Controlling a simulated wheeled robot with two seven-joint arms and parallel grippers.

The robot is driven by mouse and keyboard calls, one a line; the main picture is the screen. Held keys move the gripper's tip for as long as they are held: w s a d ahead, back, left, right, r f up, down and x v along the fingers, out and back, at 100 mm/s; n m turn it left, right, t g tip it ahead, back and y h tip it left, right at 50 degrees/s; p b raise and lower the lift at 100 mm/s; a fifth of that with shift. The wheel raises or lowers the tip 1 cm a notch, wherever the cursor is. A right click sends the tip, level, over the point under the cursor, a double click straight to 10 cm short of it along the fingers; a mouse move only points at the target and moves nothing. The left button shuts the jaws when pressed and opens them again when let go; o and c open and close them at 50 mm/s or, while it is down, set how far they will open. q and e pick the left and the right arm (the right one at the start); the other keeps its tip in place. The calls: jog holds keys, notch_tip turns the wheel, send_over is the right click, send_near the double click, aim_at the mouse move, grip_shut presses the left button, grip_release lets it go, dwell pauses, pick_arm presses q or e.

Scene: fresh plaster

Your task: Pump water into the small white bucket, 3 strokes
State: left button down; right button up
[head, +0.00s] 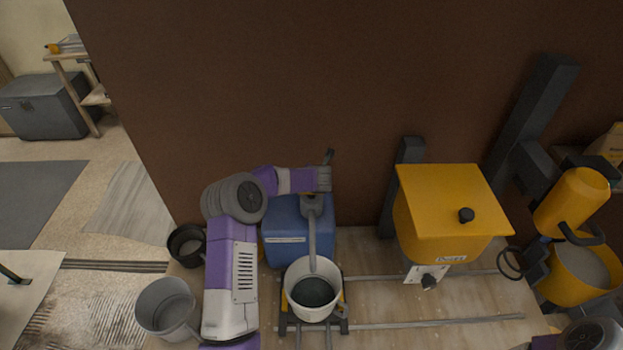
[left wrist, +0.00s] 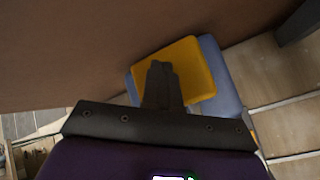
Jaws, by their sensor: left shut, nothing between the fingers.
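The small white bucket (head: 291,283) stands upright on a dark frame on the bench, with its inside dark; I cannot tell how much water is in it. Behind it is a blue tank (head: 285,250) with a grey pump spout (head: 312,235) reaching forward over the bucket. My left gripper (head: 328,158) is shut and empty, above the back of the tank by the brown wall. In the left wrist view its closed fingers (left wrist: 158,72) lie in front of a yellow plate (left wrist: 190,65) over the blue tank (left wrist: 222,75). The pump handle is not clearly visible. My right gripper is out of view.
A yellow hopper (head: 450,200) with a black knob stands right of the tank. A yellow mixer (head: 572,200) is over a yellow bucket (head: 575,285) at far right. A grey bucket (head: 166,306) and a black bucket (head: 184,248) stand at left. Rails (head: 430,323) cross the bench.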

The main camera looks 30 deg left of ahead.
pick_arm(q)
jog(key=shift+r+p, duration=0.45)
jog(key=shift+r, duration=0.3)
notch_tip(320, 180, up, 5)
jog(key=p, duration=0.4)
jog(key=shift+r, duration=0.1)
dwell(0.5)
